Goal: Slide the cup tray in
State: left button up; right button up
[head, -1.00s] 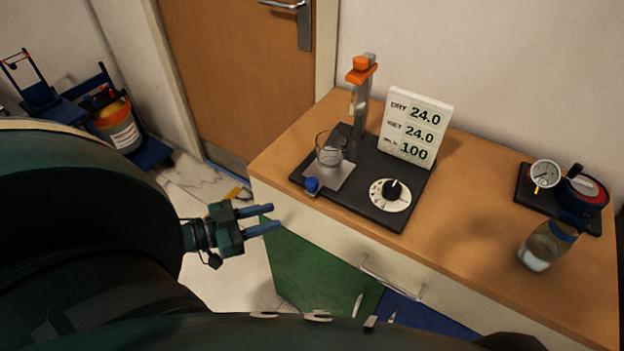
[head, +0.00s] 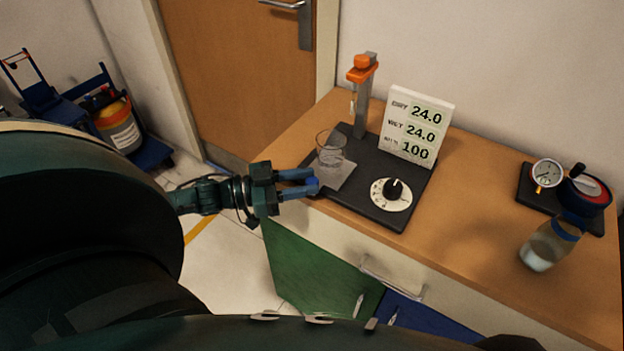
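The cup tray (head: 336,178) is a thin grey plate at the left front of a black base (head: 372,210) on the wooden counter. A clear glass cup (head: 331,150) stands upright on it. The tray's blue knob (head: 313,186) is at its front left corner, near the counter edge. My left gripper (head: 306,183) comes in from the left, with its two blue fingers apart and their tips at the knob. The knob appears to lie between the tips, partly hidden; I cannot tell whether they touch it. My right gripper is not in view.
A post with an orange clamp (head: 361,72) rises behind the cup. A readout board (head: 417,127) and a dial (head: 391,194) are on the base. A gauge (head: 546,174) and a jar (head: 549,245) stand at the right. Bare counter lies between.

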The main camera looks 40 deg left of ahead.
pick_arm(q)
jog(key=shift+x, duration=1.05)
jog(key=shift+c, duration=0.4)
grip_shut()
